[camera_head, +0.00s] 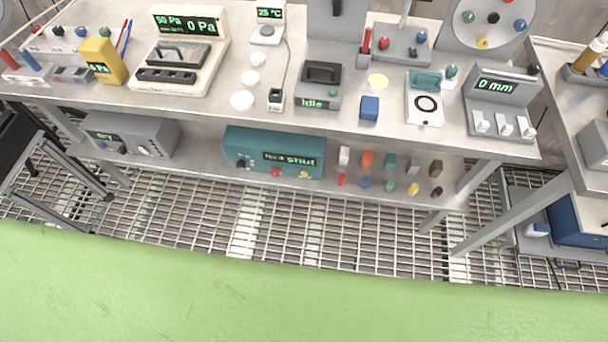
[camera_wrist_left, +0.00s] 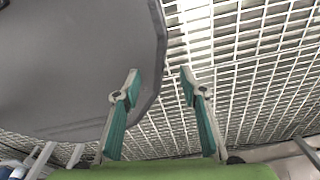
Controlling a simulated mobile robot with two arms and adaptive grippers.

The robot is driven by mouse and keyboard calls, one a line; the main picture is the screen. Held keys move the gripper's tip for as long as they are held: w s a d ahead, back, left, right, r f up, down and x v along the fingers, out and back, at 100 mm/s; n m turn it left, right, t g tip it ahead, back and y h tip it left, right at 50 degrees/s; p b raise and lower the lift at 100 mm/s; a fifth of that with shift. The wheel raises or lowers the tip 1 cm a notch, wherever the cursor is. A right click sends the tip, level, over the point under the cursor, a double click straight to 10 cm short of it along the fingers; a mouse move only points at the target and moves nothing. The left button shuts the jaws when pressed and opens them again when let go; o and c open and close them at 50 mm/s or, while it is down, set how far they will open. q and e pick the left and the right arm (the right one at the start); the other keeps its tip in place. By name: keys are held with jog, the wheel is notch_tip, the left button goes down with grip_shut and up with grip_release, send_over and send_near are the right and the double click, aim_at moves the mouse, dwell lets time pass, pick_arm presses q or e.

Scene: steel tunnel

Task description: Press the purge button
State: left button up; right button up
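No label reading purge is legible in the head view. A teal box (camera_head: 240,140) on the lower shelf has a display that seems to read "shut". A red button (camera_head: 275,172) and a yellow button (camera_head: 304,174) sit low on its front; I cannot tell whether either is the purge button. A cream device (camera_head: 215,62) on the bench top shows "50 Pa" and "0 Pa". My left gripper (camera_wrist_left: 160,76) is open and empty in the left wrist view, its teal fingers apart above floor grating. It is not in the head view. My right gripper is in neither view.
The steel bench (camera_head: 330,118) carries several instruments, including a grey "Idle" box (camera_head: 317,100) and a "0 mm" gauge (camera_head: 497,98). Its lower shelf holds a grey box (camera_head: 130,135) and several small coloured blocks.

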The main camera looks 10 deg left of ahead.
pick_arm(q)
grip_shut()
jog(key=shift+s+a, duration=0.1)
dwell(1.0)
